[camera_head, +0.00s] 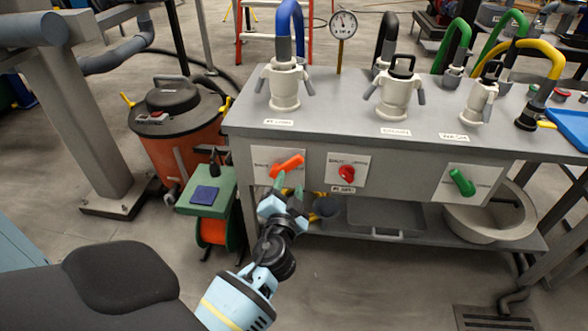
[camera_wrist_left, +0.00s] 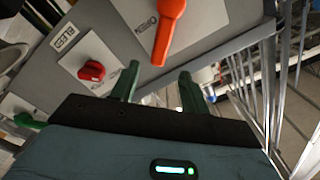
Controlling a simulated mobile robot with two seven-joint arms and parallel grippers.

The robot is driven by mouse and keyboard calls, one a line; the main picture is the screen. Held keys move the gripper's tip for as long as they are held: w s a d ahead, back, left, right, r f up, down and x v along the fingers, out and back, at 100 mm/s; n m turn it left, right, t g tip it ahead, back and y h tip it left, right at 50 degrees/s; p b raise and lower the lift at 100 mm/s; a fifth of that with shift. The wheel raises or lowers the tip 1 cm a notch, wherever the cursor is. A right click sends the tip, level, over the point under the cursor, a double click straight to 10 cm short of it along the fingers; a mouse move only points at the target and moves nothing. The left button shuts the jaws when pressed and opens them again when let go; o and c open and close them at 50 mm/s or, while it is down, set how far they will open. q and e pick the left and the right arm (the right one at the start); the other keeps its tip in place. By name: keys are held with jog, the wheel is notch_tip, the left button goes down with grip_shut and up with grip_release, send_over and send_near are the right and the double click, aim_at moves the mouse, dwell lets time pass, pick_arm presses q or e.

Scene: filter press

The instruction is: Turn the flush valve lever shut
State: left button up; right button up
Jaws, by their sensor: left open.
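An orange lever (camera_head: 287,166) sits on a white plate (camera_head: 262,173) at the left of the grey bench's front panel. In the head view it slants up to the right. My right gripper is not in view.
A red knob (camera_head: 347,174) and a green lever (camera_head: 461,182) sit on plates farther right. The red knob (camera_wrist_left: 92,71) also shows in the wrist view. Hose couplings (camera_head: 285,85) stand on the bench top. An orange drum (camera_head: 181,130) and green reel (camera_head: 207,197) stand left.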

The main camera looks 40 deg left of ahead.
aim_at(294, 165)
pick_arm(q)
jog(key=x, duration=0.7)
jog(key=shift+w+a, duration=0.1)
jog(key=shift+a, duration=0.05)
jog(key=shift+c, duration=0.2)
grip_shut()
